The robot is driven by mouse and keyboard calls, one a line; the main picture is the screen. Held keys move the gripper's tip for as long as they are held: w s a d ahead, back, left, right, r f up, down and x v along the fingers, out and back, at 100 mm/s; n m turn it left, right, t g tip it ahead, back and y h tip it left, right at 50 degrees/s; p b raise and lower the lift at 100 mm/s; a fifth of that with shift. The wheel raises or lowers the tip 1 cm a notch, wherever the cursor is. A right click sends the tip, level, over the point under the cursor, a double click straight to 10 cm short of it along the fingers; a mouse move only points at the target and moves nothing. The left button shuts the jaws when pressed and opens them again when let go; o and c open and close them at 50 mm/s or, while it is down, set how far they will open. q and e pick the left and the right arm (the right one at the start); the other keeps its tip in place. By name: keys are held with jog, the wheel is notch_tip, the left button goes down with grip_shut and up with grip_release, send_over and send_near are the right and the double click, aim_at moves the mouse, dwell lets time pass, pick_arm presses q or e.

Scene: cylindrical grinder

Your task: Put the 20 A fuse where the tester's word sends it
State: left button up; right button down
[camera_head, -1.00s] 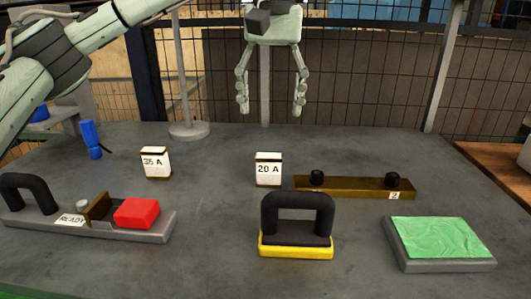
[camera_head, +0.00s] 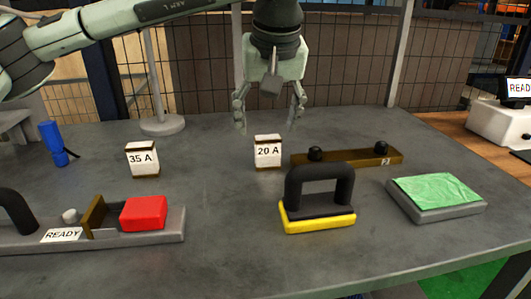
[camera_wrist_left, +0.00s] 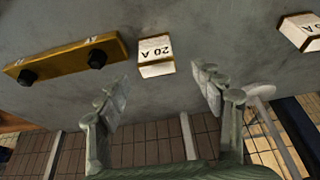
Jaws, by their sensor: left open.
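The 20 A fuse (camera_head: 268,152) is a white block with dark end bands, upright on the grey table. It also shows in the left wrist view (camera_wrist_left: 154,50), beyond and between the fingertips. My left gripper (camera_head: 270,118) is open and empty, behind the fuse and apart from it. The fingers also show in the left wrist view (camera_wrist_left: 163,85). My right gripper is not visible.
A brown bar (camera_head: 350,158) with two black knobs lies to the right. A black-handled yellow block (camera_head: 318,217) stands in front. A green-topped grey pad (camera_head: 438,192) lies right; a blue object (camera_head: 52,143) stands left.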

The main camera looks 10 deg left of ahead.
aim_at(268, 137)
pick_arm(q)
jog(key=x, duration=0.4)
jog(key=shift+w+d+f+p, duration=0.15)
jog(key=shift+w+f+p, duration=0.15)
jog(key=shift+p, duration=0.05)
jog(key=shift+w+f, duration=0.15)
jog(key=shift+f, duration=0.35)
jog(key=c, duration=1.4)
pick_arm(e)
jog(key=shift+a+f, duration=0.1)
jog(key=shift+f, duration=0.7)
